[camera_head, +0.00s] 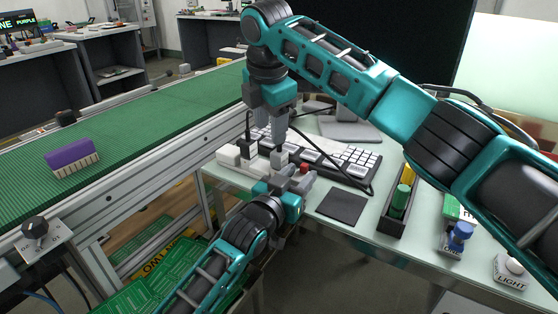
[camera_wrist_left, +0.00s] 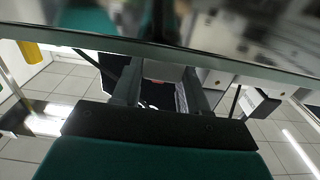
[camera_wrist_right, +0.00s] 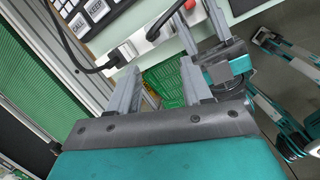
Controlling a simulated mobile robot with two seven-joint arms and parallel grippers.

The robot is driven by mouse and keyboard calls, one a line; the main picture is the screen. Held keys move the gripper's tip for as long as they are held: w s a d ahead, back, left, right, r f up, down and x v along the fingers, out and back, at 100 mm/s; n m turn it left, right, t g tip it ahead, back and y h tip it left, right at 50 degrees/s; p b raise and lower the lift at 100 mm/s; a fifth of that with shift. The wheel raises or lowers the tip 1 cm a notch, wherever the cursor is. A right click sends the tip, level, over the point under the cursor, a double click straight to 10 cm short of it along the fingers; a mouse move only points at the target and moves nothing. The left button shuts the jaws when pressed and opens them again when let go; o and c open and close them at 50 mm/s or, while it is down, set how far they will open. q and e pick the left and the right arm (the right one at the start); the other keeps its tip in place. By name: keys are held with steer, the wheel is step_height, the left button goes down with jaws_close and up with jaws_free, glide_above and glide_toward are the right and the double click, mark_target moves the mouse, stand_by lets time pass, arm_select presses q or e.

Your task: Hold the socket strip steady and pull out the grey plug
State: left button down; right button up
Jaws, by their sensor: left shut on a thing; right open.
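The white socket strip (camera_head: 230,156) lies along the near edge of the pale table, with a red switch (camera_head: 304,168) at its right end. A grey plug (camera_head: 279,156) appears to stand in it near the middle. A dark plug with a cord (camera_head: 249,146) stands farther left. My left gripper (camera_head: 293,180) is shut on the strip near the switch end. My right gripper (camera_head: 266,122) is open and empty above the strip, pointing down, apart from the plugs. In the right wrist view the strip (camera_wrist_right: 152,32) lies beyond its fingers; the grey plug is hard to make out there.
A keyboard (camera_head: 350,160) lies behind the strip, with a black cable over the table. A dark square pad (camera_head: 342,205), a black tray (camera_head: 395,205) and a blue-knobbed block (camera_head: 456,238) are to the right. A green conveyor (camera_head: 130,125) carries a purple-topped brush (camera_head: 72,155) at left.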

mark_target(278, 147)
steer(key=shift+w+d+f+n+h, duration=0.3)
steer(key=shift+w+f+n, duration=0.35)
steer(key=shift+f, duration=0.5)
steer(key=shift+w+d+f+n+h, duration=0.25)
steer(key=shift+f+n+h, duration=0.2)
steer(key=shift+f+n, duration=0.5)
steer(key=shift+w+d+f+n+h, duration=0.2)
steer(key=shift+w+f+n+h, duration=0.3)
steer(key=shift+f, duration=0.8)
jaws_close()
steer(key=shift+w+r, duration=0.1)
steer(key=shift+r, duration=0.2)
steer(key=shift+r, duration=0.3)
steer(key=shift+r, duration=0.2)
steer(key=shift+r, duration=3)
